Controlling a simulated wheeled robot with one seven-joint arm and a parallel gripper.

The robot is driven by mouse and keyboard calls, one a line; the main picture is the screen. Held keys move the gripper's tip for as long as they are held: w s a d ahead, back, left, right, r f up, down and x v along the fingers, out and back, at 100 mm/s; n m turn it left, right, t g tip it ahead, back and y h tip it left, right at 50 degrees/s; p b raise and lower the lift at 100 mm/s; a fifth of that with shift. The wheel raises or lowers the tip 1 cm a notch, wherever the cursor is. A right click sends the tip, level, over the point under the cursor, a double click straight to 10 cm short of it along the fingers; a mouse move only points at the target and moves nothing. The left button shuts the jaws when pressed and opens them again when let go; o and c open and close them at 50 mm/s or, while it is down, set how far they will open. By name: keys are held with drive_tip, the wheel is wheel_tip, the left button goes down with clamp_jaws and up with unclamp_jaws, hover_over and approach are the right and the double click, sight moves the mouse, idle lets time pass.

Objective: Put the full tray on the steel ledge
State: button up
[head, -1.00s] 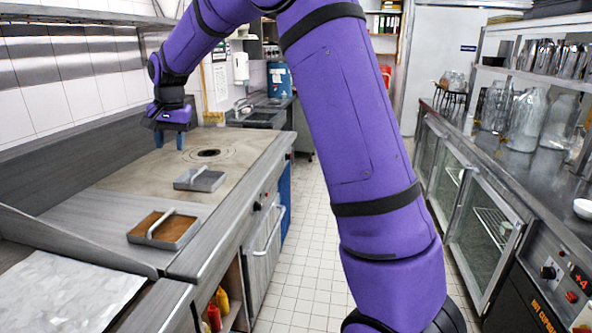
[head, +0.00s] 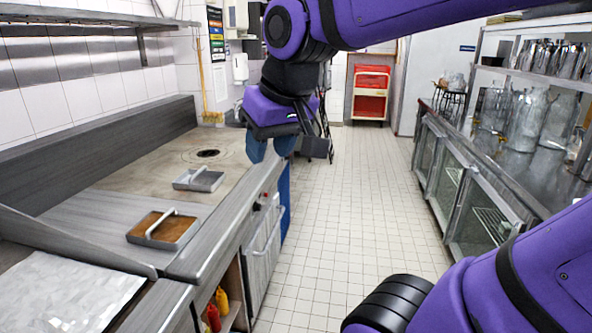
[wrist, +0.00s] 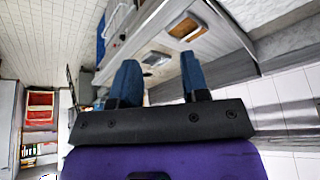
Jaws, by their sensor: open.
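The full tray (head: 193,237), a shallow steel tray with a brown filling and a light bar handle across it, sits on the steel counter section at left. A second tray (head: 212,184), grey and seemingly empty, with a similar handle, sits behind it. My gripper (head: 270,147) is open and empty, up and to the right of both trays, near the counter's front edge. In the wrist view, the full tray (wrist: 185,27) and the grey tray (wrist: 157,58) show beyond the blue fingers. I cannot tell which steel surface is the ledge.
A round burner plate (head: 208,153) lies farther back on the counter. A pale patterned slab (head: 60,290) is at near left, past a low divider. A wall shelf (head: 90,17) hangs above. Glass jars (head: 525,120) stand on the right counter. The tiled aisle (head: 335,200) is clear.

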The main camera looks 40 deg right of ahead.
drive_tip(key=s+f+n, duration=0.1)
drive_tip(key=s+f, duration=0.1)
drive_tip(key=s, duration=0.3)
drive_tip(key=shift+s+d+f, duration=0.25)
drive_tip(key=shift+s+f, duration=0.05)
drive_tip(key=shift+f, duration=0.05)
